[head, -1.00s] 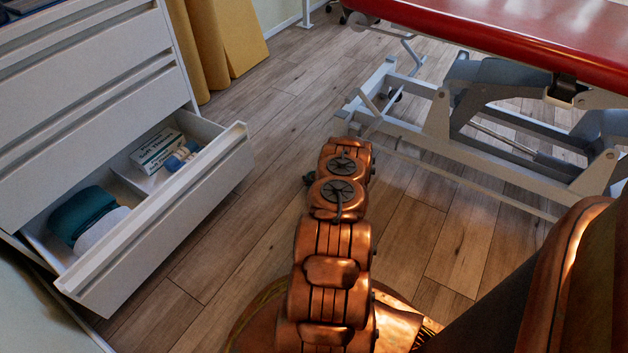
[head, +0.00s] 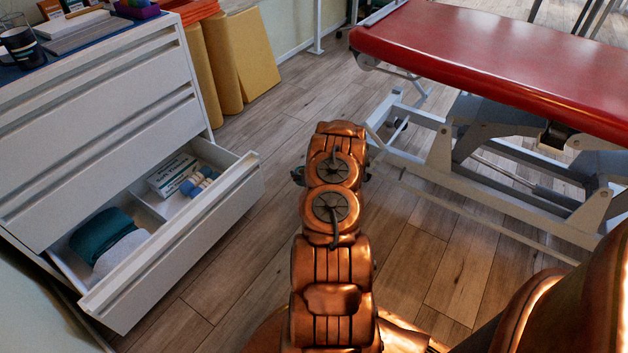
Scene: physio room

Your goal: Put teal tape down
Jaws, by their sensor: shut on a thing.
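My gripper (head: 333,178) is mostly hidden behind my own wrist, above the floor between the cabinet and the red table. Only small dark parts of it show at the wrist's two sides. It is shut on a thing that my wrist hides. I cannot make out a teal tape in it. A rolled teal item (head: 103,236) lies in the front compartment of the open drawer (head: 213,215), beside a pale item (head: 122,252). I cannot tell whether the teal item is cloth or something else.
The drawer's rear compartment holds a white box (head: 172,174) and blue-and-cream rolls (head: 197,181). The white cabinet's (head: 95,130) blue top carries a dark mug (head: 20,46), boxes and a purple tray (head: 136,11). The red treatment table (head: 490,55) stands right. Yellow rolls (head: 222,65) stand behind.

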